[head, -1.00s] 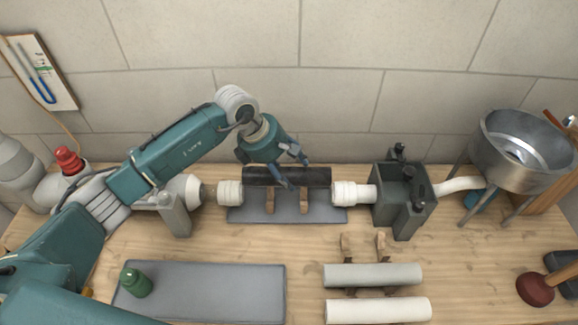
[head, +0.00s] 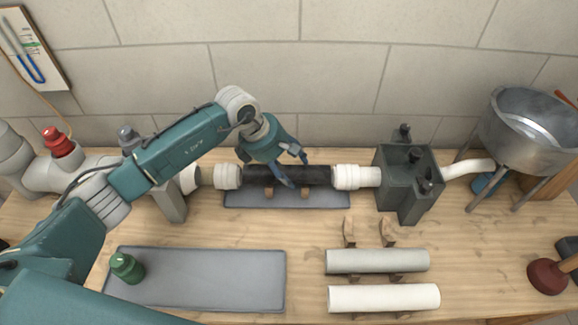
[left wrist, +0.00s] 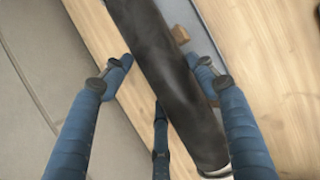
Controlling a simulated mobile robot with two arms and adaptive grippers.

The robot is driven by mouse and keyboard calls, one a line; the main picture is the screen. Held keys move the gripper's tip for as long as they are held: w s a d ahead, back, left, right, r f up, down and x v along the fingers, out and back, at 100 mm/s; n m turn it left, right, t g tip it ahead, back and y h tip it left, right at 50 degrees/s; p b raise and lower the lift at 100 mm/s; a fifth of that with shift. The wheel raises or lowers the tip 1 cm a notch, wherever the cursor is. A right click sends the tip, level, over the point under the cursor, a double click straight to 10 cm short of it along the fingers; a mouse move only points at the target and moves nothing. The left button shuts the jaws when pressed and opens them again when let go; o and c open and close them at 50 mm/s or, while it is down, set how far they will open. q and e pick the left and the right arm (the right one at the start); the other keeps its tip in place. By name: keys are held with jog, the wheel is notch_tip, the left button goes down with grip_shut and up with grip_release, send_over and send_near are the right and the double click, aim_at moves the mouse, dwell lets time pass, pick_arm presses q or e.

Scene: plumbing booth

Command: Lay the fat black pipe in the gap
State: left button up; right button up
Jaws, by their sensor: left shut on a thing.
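The fat black pipe (head: 320,175) lies level in the gap between the left white coupling (head: 228,176) and the right white coupling (head: 345,176), roughly in line with both. Small wooden blocks (head: 269,192) show below it; whether it rests on them I cannot tell. My left gripper (head: 297,172) is shut on the pipe near its middle, coming from above and behind. In the left wrist view the blue fingers (left wrist: 160,62) stand on either side of the black pipe (left wrist: 172,75). My right gripper is not in view.
A grey pipe (head: 377,261) and a white pipe (head: 384,298) lie on wooden rests at the front. A dark grey box (head: 407,185) and a metal sink (head: 530,130) stand to the right.

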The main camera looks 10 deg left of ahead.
pick_arm(q)
jog(key=shift+f, duration=0.3)
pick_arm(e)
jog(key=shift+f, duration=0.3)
pick_arm(q)
jog(key=o, duration=1.2)
jog(key=shift+o, duration=0.5)
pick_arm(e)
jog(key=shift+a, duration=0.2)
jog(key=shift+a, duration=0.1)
pick_arm(q)
jog(key=shift+a+r, duration=0.15)
jog(key=shift+r, duration=0.15)
jog(key=v, duration=1.1)
jog(key=shift+r, duration=0.2)
